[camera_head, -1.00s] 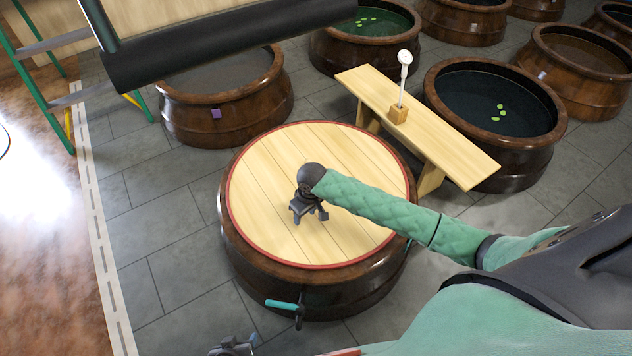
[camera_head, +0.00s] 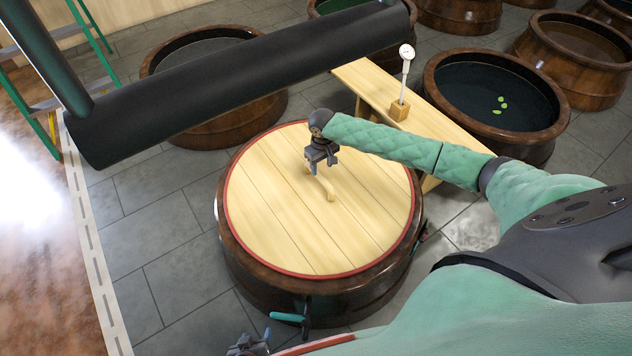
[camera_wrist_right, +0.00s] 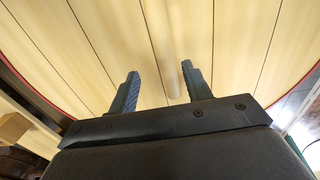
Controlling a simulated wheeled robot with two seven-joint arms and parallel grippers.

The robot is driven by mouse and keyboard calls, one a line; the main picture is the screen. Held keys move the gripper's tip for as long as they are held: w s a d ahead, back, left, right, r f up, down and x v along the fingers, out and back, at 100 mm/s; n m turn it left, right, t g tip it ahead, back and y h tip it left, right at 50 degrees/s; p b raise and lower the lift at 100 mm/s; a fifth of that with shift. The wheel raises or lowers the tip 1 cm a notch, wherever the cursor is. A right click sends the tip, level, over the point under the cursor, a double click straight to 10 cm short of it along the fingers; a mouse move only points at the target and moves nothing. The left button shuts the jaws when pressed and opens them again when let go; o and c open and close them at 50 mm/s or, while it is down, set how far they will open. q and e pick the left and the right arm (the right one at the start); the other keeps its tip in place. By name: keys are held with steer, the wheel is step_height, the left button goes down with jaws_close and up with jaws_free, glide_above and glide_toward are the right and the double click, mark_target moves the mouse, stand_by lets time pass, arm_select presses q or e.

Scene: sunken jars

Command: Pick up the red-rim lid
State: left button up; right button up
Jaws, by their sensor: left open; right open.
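The red-rim lid (camera_head: 275,215) is a round plank lid lying on a brown jar (camera_head: 265,278). Its pale wooden bar handle (camera_head: 326,187) stands near the middle, partly hidden by my right gripper. My right gripper (camera_head: 322,160) is open and empty over the lid, at the far end of the handle. In the right wrist view the planks of the lid (camera_wrist_right: 90,40) fill the background, and the handle (camera_wrist_right: 171,60) runs between the open fingers (camera_wrist_right: 157,88). I cannot tell the exact height gap. My left gripper (camera_head: 250,346) is at the bottom edge, partly cut off, open.
A teal-handled clamp (camera_head: 290,317) sits on the jar's front side. A wooden bench (camera_head: 455,145) with a dial gauge on a stem (camera_head: 405,75) stands behind right. Open jars (camera_head: 500,100) stand behind. Grey tiled floor (camera_head: 150,240) is clear at left.

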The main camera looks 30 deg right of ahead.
mark_target(319, 179)
step_height(319, 179, down, 2)
steer(key=shift+f, duration=0.1)
steer(key=f, duration=0.2)
steer(key=a+f, duration=0.1)
steer(key=f, duration=0.1)
steer(key=shift+f+b, duration=0.2)
steer(key=shift+b, duration=0.2)
steer(key=shift+f, duration=0.45)
steer(key=shift+f+p, duration=0.2)
steer(key=shift+p, duration=0.25)
jaws_close()
steer(key=shift+w, duration=0.1)
stand_by(0.3)
